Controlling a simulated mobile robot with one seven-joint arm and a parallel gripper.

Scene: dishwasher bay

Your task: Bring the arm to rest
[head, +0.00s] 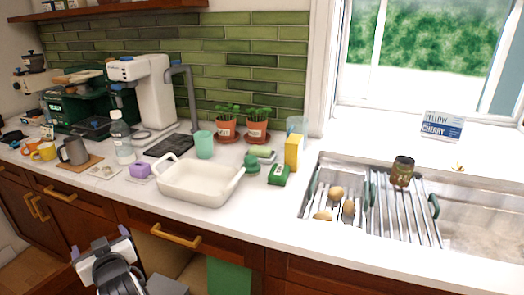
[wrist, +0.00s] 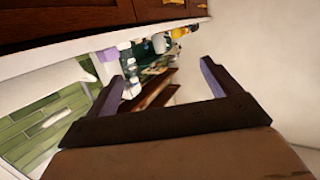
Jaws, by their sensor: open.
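My gripper (head: 100,244) is at the lower left of the head view, in front of the wooden cabinets and below the counter edge. Its two pale purple fingertips stand wide apart with nothing between them. In the wrist view my gripper (wrist: 162,75) is open and empty, with the dark palm bar across the lower part. That view is tilted, and the counter lies off to its left. The fingers touch nothing that I can see.
A sink with a rack (head: 405,205) is at right. Cabinet handles (head: 160,233) stick out near my gripper.

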